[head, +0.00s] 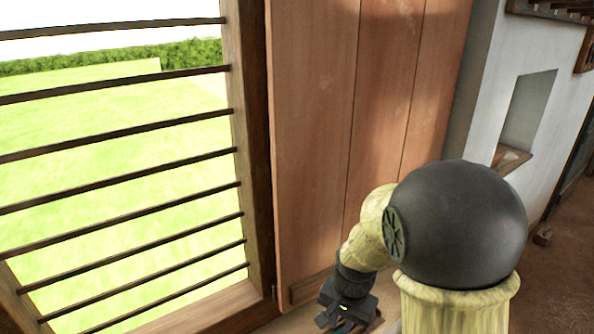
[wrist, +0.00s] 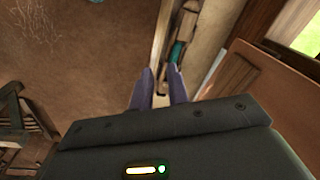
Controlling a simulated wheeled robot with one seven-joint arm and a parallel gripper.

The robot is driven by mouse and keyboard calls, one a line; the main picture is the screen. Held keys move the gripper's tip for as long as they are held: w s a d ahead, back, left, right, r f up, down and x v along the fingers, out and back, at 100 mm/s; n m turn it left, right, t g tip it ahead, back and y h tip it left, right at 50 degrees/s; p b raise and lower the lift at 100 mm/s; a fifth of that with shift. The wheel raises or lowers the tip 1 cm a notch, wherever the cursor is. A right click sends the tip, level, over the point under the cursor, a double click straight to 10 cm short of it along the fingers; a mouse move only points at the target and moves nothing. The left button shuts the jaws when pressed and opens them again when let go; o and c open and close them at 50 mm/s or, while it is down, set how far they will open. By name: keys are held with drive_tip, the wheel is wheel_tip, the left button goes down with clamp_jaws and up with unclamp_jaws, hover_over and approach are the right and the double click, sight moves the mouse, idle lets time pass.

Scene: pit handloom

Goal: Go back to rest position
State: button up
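My gripper (head: 345,312) is low in the head view, beside the lower edge of the wooden shutter (head: 345,130), and partly cut off by the frame's bottom edge. In the wrist view its two purple-grey fingers (wrist: 160,72) stand apart, with a gap between them. I see nothing held in the gap. A pale ledge or rail (wrist: 162,40) runs up the picture beyond the fingertips; I cannot tell how far below it lies. A teal object (wrist: 177,50) lies just right of the fingertips, apart from them as far as I can tell.
A barred window (head: 120,170) opens on grass at the left. A white wall with a niche (head: 528,110) stands at the right, above a brown floor (head: 565,270). In the wrist view, a dark wooden piece (wrist: 25,125) is at the left and bare earthen floor (wrist: 90,70) beside it.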

drive_tip(key=s+d+r+n+t, duration=0.1)
drive_tip(key=s+d+r+n, duration=0.3)
drive_tip(key=s+d+n, duration=0.1)
drive_tip(key=shift+s+d+n+t+h+p, duration=0.25)
drive_tip(key=shift+s+n+p, duration=0.25)
drive_tip(key=shift+s, duration=0.6)
drive_tip(key=shift+r, duration=0.1)
